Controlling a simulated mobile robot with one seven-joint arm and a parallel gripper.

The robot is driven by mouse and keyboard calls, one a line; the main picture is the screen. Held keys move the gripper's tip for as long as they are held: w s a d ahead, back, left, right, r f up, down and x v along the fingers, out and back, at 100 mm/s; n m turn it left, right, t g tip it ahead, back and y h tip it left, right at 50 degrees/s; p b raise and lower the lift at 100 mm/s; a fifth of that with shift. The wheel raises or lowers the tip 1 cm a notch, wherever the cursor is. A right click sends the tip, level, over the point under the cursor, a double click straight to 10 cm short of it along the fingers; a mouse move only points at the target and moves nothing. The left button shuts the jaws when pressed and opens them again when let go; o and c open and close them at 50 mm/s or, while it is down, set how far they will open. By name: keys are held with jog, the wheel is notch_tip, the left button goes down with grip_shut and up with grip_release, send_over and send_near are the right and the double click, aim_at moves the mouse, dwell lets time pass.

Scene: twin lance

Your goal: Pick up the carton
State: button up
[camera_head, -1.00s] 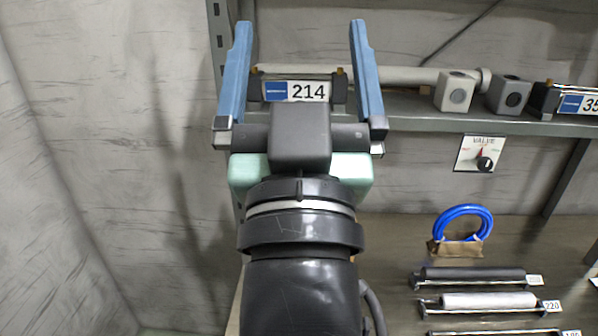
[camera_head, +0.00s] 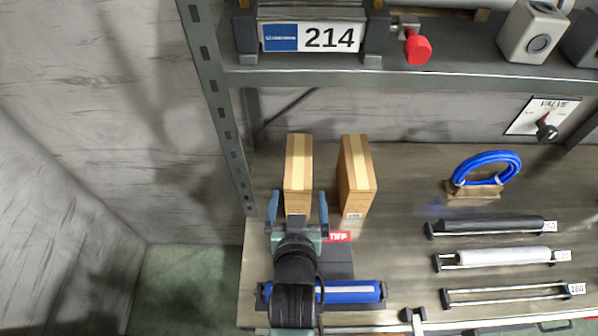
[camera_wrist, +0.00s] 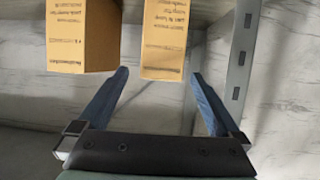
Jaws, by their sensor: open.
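Two tan cartons stand upright side by side, with a gap between them, on the wooden bench top. The left carton (camera_head: 298,165) is directly in front of my gripper (camera_head: 299,200); the right carton (camera_head: 357,175) stands to its right. In the wrist view the order is reversed: the left carton (camera_wrist: 166,40) is on the right, the other (camera_wrist: 82,38) on the left. My gripper (camera_wrist: 160,75) is open and empty, its blue fingers spread to either side of the left carton's near face. I cannot tell whether the tips reach past that face.
A grey post (camera_head: 213,100) rises left of the cartons. A shelf (camera_head: 420,80) with a 214-labelled unit (camera_head: 315,38) and red knob (camera_head: 417,48) overhangs behind. A blue roller (camera_head: 350,291) lies near my arm.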

aim_at(299, 176)
jog(key=shift+p+x, duration=0.5)
jog(key=shift+x, duration=4.15)
jog(key=shift+a+f, duration=0.1)
jog(key=shift+s, duration=0.1)
grip_shut()
